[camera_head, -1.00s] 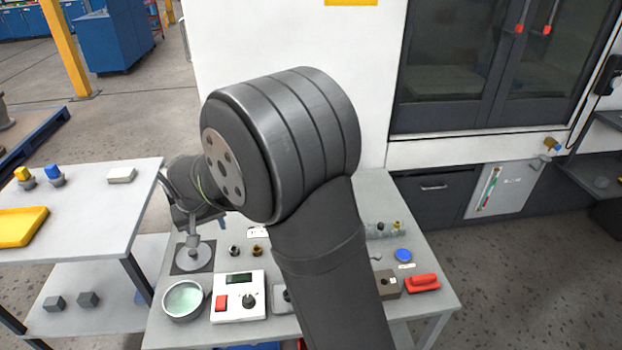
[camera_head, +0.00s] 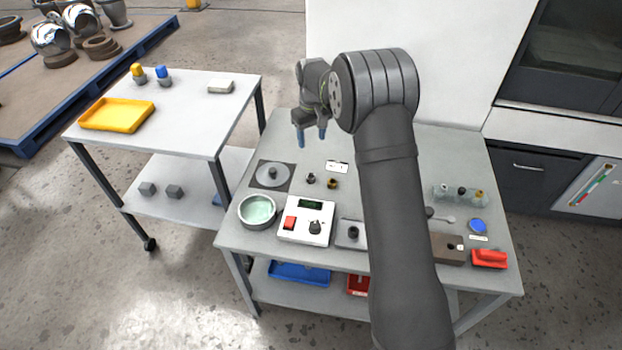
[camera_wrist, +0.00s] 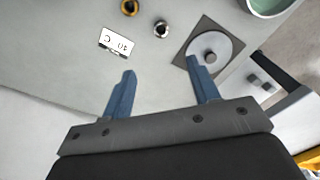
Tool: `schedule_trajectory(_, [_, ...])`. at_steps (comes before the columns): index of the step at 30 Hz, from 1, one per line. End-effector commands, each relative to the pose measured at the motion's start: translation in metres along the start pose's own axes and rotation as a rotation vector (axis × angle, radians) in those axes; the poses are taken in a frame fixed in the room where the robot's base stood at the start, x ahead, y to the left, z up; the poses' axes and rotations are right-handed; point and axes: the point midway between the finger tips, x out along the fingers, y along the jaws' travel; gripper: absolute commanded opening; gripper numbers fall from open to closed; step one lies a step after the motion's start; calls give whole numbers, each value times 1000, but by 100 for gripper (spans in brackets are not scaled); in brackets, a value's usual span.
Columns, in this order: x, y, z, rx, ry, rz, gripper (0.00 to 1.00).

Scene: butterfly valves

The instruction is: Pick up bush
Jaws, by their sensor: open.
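Two small ring-shaped parts that look like bushes stand on the grey table (camera_head: 290,240). One is dark silver (camera_head: 311,178) and the other is brass (camera_head: 332,183). In the wrist view the silver bush (camera_wrist: 161,28) and the brass bush (camera_wrist: 129,7) are near the top edge, beyond my fingertips. My gripper (camera_head: 311,136) is open and empty, its blue fingers pointing down above the back of the table. It also shows in the wrist view (camera_wrist: 160,68), with bare table between its fingers.
A disc on a square plate (camera_head: 272,175) lies left of the bushes, with a white label (camera_head: 337,167) behind them. A round bowl (camera_head: 257,211) and a white control box (camera_head: 305,221) stand in front. A side table with a yellow tray (camera_head: 117,115) is at left.

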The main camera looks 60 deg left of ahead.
Motion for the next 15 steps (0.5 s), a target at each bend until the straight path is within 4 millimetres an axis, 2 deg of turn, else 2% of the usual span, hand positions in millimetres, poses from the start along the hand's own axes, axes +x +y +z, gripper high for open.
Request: schedule_trajectory(15, [103,-1,1,-1,-3,-1,55])
